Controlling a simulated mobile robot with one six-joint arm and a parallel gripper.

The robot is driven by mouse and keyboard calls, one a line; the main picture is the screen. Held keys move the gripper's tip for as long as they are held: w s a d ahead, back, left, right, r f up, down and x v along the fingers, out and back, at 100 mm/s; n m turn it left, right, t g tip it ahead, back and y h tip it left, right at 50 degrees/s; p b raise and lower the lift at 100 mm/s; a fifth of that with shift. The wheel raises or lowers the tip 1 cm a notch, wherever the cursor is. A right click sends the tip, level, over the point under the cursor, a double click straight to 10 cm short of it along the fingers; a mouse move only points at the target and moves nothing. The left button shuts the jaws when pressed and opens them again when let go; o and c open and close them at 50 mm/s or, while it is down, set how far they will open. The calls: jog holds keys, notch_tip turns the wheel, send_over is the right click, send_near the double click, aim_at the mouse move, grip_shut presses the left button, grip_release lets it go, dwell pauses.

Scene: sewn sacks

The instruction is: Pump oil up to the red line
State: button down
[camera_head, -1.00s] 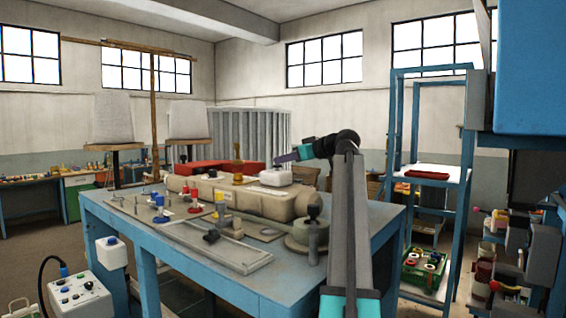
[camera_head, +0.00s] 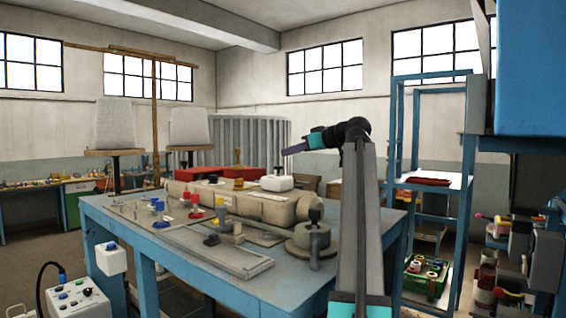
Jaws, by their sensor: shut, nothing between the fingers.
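My gripper (camera_head: 289,151) is at the end of my raised arm, a dark purple tip past a teal wrist, pointing left. It looks shut and empty, in the air above and behind the blue workbench (camera_head: 290,280). A long beige machine body (camera_head: 268,207) lies along the bench. An amber, glass-like part (camera_head: 238,184) sits on its top, beside a white box with a dark knob (camera_head: 277,182). A grey round pot with a black knob (camera_head: 312,238) stands at the bench's right corner. I cannot make out a red line or an oil level, or tell which part is the pump.
Small blue, red and yellow-topped parts and a flat metal tray (camera_head: 225,259) are on the bench. A blue shelf rack (camera_head: 397,150) stands right of my arm. Machinery (camera_head: 540,250) crowds the right edge. A control box (camera_head: 80,305) is at lower left. Floor shows left of the bench.

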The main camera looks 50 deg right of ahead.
jog(key=b+v, duration=0.2)
jog(key=v, duration=0.4)
jog(key=shift+s, duration=0.4)
jog(key=shift+r, duration=0.2)
dwell(0.6)
jog(key=shift+s+a+r+t+b, duration=0.2)
jog(key=shift+s+r+t+b, duration=0.1)
jog(key=shift+r+b, duration=0.2)
jog(key=shift+w, duration=0.2)
